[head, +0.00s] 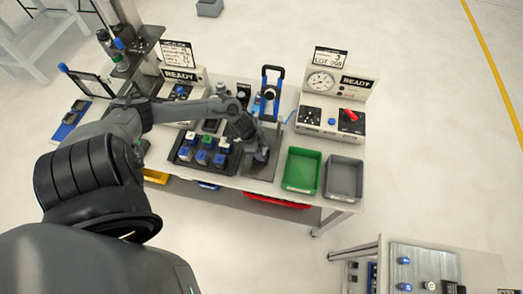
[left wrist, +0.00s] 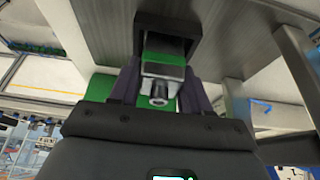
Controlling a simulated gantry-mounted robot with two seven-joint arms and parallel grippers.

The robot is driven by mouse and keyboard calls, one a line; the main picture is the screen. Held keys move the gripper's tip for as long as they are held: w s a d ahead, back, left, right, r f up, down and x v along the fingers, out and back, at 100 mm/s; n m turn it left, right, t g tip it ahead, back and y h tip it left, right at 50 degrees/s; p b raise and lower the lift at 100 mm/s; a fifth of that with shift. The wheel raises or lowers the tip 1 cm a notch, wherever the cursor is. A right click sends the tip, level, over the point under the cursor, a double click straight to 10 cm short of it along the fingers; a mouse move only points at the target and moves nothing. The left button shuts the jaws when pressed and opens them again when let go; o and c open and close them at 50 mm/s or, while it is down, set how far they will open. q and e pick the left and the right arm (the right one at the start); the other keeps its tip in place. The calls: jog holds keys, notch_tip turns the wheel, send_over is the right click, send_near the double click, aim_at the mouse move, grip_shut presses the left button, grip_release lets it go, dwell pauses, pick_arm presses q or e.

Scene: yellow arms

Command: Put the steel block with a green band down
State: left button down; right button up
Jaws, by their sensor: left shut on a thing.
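My left gripper (left wrist: 160,88) is shut on the steel block with a green band (left wrist: 164,70) in the left wrist view. The block sits between the two dark fingers, its green band beyond a bare metal end with a round stud. A black bracket-like part (left wrist: 168,22) lies just past the block; I cannot tell whether they touch. In the head view my left gripper (head: 262,155) is low over a dark grey plate (head: 260,172) on the bench, and the block is hidden by the gripper. My right gripper is not in view.
A dark tray (head: 183,163) with several blue- and white-topped blocks lies left of the plate. A green bin (head: 302,171) and a grey bin (head: 344,178) stand to the right.

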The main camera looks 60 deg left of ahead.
pick_arm(q)
jog(key=c, duration=0.5)
grip_release()
jog(key=shift+r, duration=0.1)
jog(key=p+v, duration=0.3)
jog(key=v, duration=0.9)
jog(key=d+f+t+y, duration=0.2)
jog(key=d+t, duration=0.1)
jog(key=d, duration=1.1)
jog(key=s+d+r+n+g, duration=0.2)
jog(key=s+d+r+n, duration=0.4)
jog(key=d+r, duration=0.4)
jog(key=shift+s+d+g+y, duration=0.3)
jog(key=shift+s+d+g, duration=0.1)
jog(key=shift+d, duration=0.3)
